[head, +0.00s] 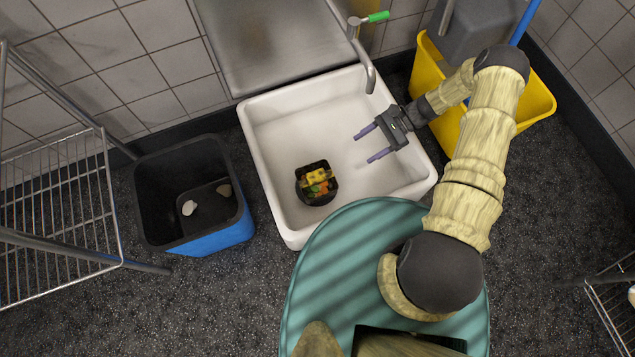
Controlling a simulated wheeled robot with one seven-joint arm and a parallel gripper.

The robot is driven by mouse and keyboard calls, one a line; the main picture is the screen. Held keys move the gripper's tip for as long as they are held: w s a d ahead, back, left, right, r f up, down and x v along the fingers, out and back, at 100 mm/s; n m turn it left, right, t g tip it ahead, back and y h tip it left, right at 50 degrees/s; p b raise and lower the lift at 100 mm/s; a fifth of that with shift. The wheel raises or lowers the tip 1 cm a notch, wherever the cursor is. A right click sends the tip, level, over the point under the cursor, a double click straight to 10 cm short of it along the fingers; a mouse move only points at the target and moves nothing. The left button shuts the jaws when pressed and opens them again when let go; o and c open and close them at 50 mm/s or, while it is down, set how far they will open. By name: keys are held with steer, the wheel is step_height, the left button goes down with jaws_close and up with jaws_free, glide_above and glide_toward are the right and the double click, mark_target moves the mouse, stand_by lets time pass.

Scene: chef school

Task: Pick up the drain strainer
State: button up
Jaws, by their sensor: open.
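The drain strainer (303,190) looks like a small black basket with yellow, orange and green food scraps in it. It sits in the white sink (268,131), in the left front part of the basin. My gripper (364,146) is over the right part of the sink, to the right of and farther back than the strainer. Its two purple fingers are spread apart, point left and have nothing between them. The strainer is apart from the fingers and nothing covers it from above.
A tap (366,62) with a green handle stands at the sink's back edge. A black and blue bin (215,236) with pale scraps stands left of the sink. A wire rack (62,205) is at far left. A yellow bucket (428,72) stands behind my arm.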

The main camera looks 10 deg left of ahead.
steer(key=y+b, duration=0.1)
steer(key=b, duration=0.1)
glide_toward(325, 173)
steer(key=v, duration=0.4)
steer(key=shift+d+m, duration=0.15)
steer(key=shift+m, duration=0.25)
steer(key=b+x, duration=0.4)
steer(key=x, duration=0.7)
steer(key=shift+f+b, duration=0.15)
steer(key=shift+b, duration=0.2)
steer(key=shift+s+a, duration=0.25)
steer(key=shift+a, duration=0.3)
steer(key=shift+a+f, duration=0.1)
